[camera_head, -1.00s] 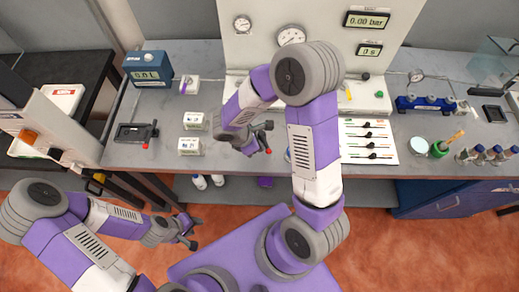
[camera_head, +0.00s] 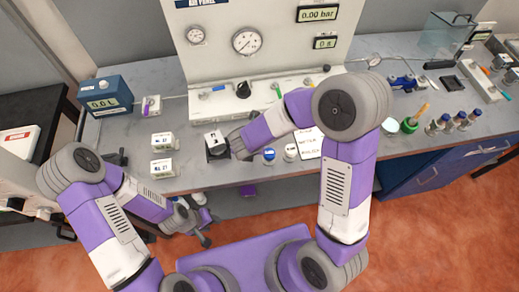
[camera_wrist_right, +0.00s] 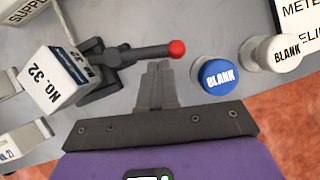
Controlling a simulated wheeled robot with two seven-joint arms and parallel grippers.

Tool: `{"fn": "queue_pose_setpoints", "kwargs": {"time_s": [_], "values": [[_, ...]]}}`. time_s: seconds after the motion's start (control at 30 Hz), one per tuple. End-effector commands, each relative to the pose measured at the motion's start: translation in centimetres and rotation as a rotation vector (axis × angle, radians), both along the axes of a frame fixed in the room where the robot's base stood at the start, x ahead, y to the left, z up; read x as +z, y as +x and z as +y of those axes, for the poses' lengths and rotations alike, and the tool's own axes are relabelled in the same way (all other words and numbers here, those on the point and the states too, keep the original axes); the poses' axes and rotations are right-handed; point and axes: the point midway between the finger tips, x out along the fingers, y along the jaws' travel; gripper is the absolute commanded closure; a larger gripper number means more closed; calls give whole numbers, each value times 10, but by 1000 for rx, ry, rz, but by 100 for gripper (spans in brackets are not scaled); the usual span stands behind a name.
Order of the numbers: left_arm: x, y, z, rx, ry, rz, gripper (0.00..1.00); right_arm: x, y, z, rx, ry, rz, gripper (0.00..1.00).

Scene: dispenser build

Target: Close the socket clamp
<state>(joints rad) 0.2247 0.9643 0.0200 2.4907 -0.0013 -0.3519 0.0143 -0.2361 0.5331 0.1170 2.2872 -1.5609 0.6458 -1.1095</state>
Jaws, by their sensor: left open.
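The socket clamp (camera_wrist_right: 100,72) is dark, with a black handle (camera_wrist_right: 148,52) ending in a red tip. The handle sticks out to the right in the right wrist view. A white block marked NO. 32 (camera_wrist_right: 55,80) sits at the clamp; the block also shows in the head view (camera_head: 213,138). My right gripper (camera_wrist_right: 157,72) has its fingers together, with the tips right beside the handle. I cannot tell if they touch it. My left gripper (camera_head: 203,228) is open and empty, low in front of the bench, away from the clamp.
A blue BLANK cap (camera_wrist_right: 220,76) and a white BLANK cap (camera_wrist_right: 285,52) stand right of the handle. Two white labelled blocks (camera_head: 163,142) (camera_head: 162,168) are left of the clamp. The panel (camera_head: 260,45) rises behind. A green-rimmed pot (camera_head: 409,125) and bottles stand right.

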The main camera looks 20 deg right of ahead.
Motion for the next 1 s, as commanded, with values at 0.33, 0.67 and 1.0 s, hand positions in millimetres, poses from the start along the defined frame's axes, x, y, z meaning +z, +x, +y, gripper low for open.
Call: {"fn": "queue_pose_setpoints", "kwargs": {"time_s": [0.33, 0.67, 1.0], "values": [[0, 0, 0, 0, 0, 0, 57, 1, 13, -4, 189, 0, -2, 100], [0, 0, 0, 0, 0, 0, 57, 1, 17, -8, 182, -1, -2, 100], [0, 0, 0, 0, 0, 0, 57, 0, 17, -9, 181, -2, -1, 100]]}}
